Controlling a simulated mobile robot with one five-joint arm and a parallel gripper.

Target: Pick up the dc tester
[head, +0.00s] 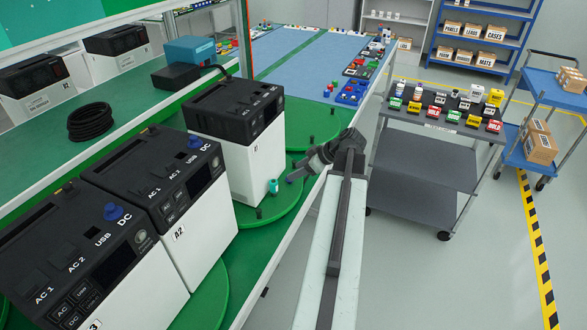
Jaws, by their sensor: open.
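No label marks the dc tester, so I cannot tell for sure which thing it is. A small teal piece (273,186) stands on the green turntable (290,205), close to the front of the white and black unit (253,165). Blue round plugs sit at the DC marks of the nearer units, one on A2 (195,141) and one on the nearest unit (113,212). My gripper (297,173) is open, at the turntable's right edge, just right of the teal piece and apart from it. Its fingers are small and dark, and nothing shows between them.
Short dark pegs (312,138) stand on the turntable. A grey cart (430,160) with small coloured goods stands at the right. The floor between is clear.

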